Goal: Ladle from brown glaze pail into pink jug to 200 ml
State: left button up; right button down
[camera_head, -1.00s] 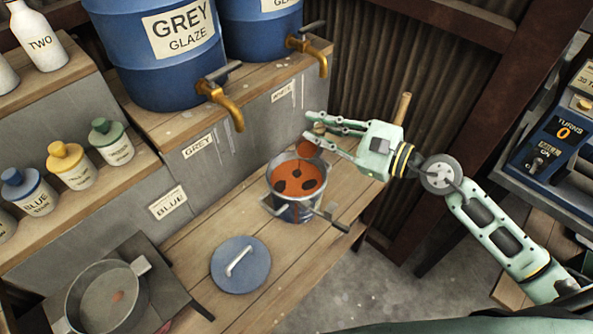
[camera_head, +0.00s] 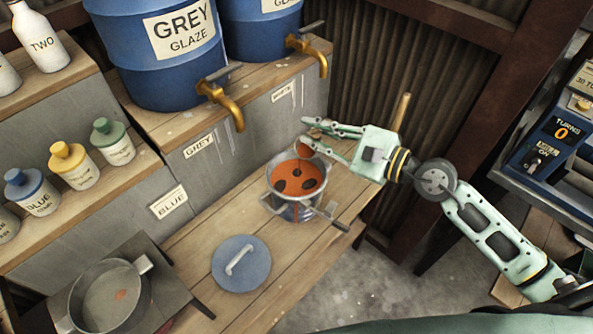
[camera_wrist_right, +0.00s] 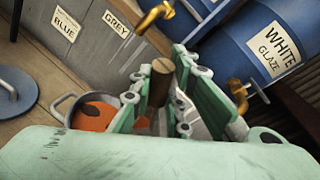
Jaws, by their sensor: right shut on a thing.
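The glaze pail (camera_head: 292,211) stands on the wooden bench with its top open. Orange-brown glaze with dark spots (camera_head: 301,172) shows inside; the pail also shows in the right wrist view (camera_wrist_right: 64,108). My right gripper (camera_head: 312,141) is at the pail's far right rim, shut on a brown wooden handle (camera_wrist_right: 160,82), seen end-on in the right wrist view. I take it for the ladle's handle. A small rounded brown part (camera_head: 303,150) shows below the fingertips at the rim; I cannot tell if it is the bowl. No pink jug shows. My left gripper is out of view.
A blue-grey lid (camera_head: 241,264) lies on the bench (camera_head: 200,240) before the pail. A metal pan (camera_head: 105,297) stands at lower left. Blue drums with brass taps (camera_head: 228,105) stand behind. A wooden stick (camera_head: 402,110) rises behind my right gripper.

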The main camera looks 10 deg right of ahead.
jog(key=shift+r, duration=0.1)
dwell(0.3)
jog(key=shift+s+a+f+n+p, duration=0.25)
jog(key=shift+s+a+n+p, duration=0.15)
jog(key=shift+a+n+p, duration=0.1)
dwell(0.8)
jog(key=shift+s+a+f+n+p, duration=0.35)
jog(key=shift+a+f+n+p, duration=0.1)
jog(key=shift+a+n, duration=0.1)
jog(key=shift+a+h, duration=0.1)
jog(key=shift+h, duration=0.2)
dwell(0.7)
jog(key=shift+s+a+f+n+p, duration=0.35)
jog(key=shift+s+a+f+n, duration=0.05)
jog(key=shift+n, duration=0.15)
jog(key=shift+a+f, duration=0.1)
dwell(0.6)
